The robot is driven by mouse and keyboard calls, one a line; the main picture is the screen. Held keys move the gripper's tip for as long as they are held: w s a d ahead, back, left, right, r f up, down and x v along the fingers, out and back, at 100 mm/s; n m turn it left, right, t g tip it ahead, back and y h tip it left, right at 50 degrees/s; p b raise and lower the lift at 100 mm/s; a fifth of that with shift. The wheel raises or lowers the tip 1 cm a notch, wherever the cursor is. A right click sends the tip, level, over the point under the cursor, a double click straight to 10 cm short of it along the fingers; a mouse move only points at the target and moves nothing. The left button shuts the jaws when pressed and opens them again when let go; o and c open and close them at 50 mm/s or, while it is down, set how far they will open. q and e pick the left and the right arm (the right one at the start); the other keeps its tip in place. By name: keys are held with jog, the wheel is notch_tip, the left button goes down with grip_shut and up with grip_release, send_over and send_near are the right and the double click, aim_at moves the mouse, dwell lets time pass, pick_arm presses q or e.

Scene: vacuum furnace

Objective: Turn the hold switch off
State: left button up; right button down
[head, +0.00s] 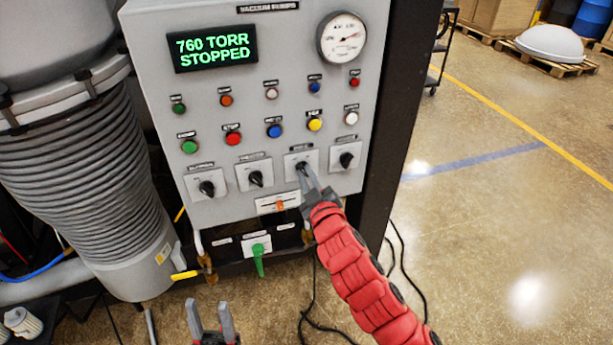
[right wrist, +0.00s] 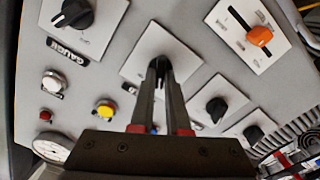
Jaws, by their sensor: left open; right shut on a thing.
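A row of black rotary switches on white plates runs along the lower part of the grey control panel (head: 232,120). My right gripper (head: 304,172) is at the third switch (head: 301,165) from the left, shut on its knob. Its label is too small to read in the head view. In the right wrist view the fingers (right wrist: 159,75) meet over the middle of that switch's plate (right wrist: 130,70) and mostly hide the knob, so its angle cannot be told. My left gripper (head: 211,312) is open and empty, low in front of the panel.
Neighbouring switches (head: 346,160) (head: 256,178) stand close on both sides. An orange slider (head: 279,205) lies just below, and coloured buttons (head: 315,124) above. The display (head: 212,49) reads 760 TORR STOPPED. A green-handled valve (head: 258,256) is below the panel. Floor to the right is open.

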jog(key=shift+f, duration=0.1)
jog(key=c, duration=0.9)
grip_release()
jog(key=shift+s+d, duration=0.2)
jog(key=shift+s, duration=0.25)
jog(key=p+v, duration=0.9)
jog(key=v, duration=0.7)
jog(key=shift+s, duration=0.25)
